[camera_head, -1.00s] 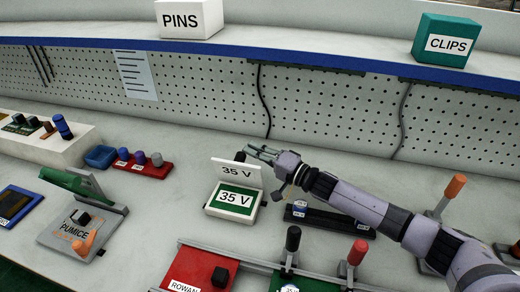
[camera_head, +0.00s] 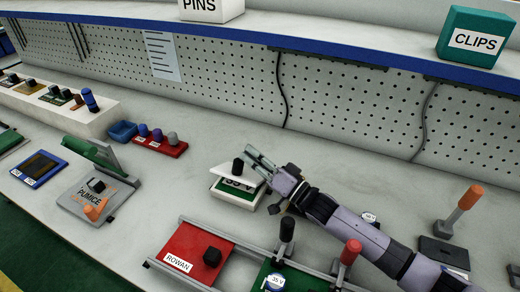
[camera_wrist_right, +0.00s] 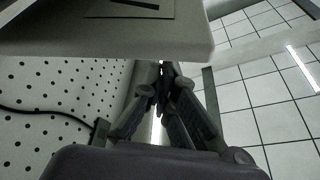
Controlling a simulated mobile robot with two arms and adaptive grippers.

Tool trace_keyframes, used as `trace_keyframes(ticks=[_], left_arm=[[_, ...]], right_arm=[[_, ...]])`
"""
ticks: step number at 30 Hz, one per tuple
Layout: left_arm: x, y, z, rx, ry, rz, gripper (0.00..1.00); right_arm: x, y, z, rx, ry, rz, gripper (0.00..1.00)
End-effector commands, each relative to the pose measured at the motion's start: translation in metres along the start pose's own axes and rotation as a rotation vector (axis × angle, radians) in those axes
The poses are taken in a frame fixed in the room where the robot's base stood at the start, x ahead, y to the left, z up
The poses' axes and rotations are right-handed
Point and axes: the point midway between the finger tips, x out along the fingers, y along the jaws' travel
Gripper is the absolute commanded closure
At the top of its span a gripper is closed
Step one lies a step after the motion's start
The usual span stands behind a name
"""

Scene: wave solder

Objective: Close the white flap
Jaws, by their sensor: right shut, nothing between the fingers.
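The white flap (camera_head: 229,174) is hinged on a small white box (camera_head: 236,200) with a green face, in the middle of the bench. The flap leans low over the box, partly open, with a gap at the front. A black knob (camera_head: 238,166) shows at the flap's far edge. My right gripper (camera_head: 256,160) is shut and empty, at the flap's right and far side, close to or touching it; contact is unclear. In the wrist view its fingers (camera_wrist_right: 166,85) are together below a large pale slab, probably the flap. My left gripper is out of view.
A red ROWAN block (camera_head: 190,248) and a rail with upright knobs stand in front. A PUMICE fixture (camera_head: 75,205) with a raised green lid is at left, a red tray (camera_head: 160,146) behind it. The pegboard wall stands behind; the bench behind the box is clear.

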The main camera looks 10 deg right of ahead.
Motion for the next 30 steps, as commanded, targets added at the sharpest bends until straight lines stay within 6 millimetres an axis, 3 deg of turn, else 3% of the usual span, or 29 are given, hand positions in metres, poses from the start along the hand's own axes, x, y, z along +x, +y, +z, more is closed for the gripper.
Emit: trace_keyframes(ticks=[13, 30], left_arm=[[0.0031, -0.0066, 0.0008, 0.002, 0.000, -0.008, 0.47], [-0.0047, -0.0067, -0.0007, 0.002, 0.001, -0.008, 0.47]], right_arm=[[-0.0040, -0.0041, 0.0117, -0.117, -0.001, -0.040, 1.00], [-0.0011, -0.0099, 0.0054, -0.120, 0.000, -0.041, 1.00]])
